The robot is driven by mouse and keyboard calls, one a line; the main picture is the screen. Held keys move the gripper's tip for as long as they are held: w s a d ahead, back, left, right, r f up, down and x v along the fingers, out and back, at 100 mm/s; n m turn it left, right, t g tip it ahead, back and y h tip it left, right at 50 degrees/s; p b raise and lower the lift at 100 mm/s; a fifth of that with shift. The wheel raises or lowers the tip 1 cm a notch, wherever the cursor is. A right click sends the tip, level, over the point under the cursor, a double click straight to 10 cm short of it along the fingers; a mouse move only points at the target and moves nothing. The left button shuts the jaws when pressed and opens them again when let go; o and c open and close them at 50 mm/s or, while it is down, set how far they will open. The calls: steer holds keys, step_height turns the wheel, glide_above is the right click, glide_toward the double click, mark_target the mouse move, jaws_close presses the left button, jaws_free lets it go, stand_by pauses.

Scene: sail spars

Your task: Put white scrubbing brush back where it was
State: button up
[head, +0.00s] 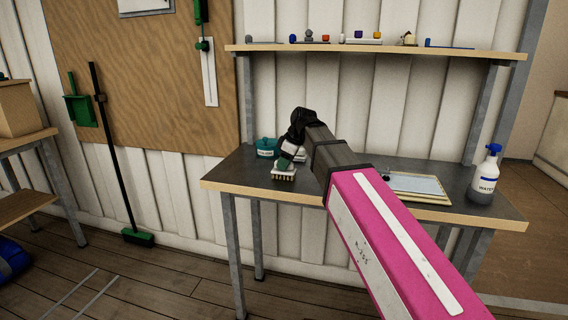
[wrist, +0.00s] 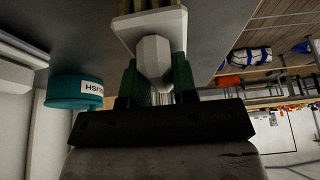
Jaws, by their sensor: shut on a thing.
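The white scrubbing brush (head: 285,172) with tan bristles is near the left front part of the dark-topped workbench (head: 240,170), bristles down. I cannot tell whether the bristles touch the top. My gripper (head: 284,162) is over it with green fingers shut on its white knob. In the wrist view the brush (wrist: 153,50) sits between the green fingers of my gripper (wrist: 155,80). A teal round container (head: 266,147) stands behind and left of the brush. It also shows in the wrist view (wrist: 75,95), with a white label partly readable as "USH".
A tray or board (head: 415,184) lies on the bench right of my arm, and a blue-topped spray bottle (head: 487,174) stands at the right end. A shelf (head: 380,49) with small items runs above. A green broom (head: 137,237) leans at the left wall.

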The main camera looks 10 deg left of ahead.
steer(key=o, duration=0.9)
steer(key=shift+f, duration=0.1)
steer(key=v, duration=1.2)
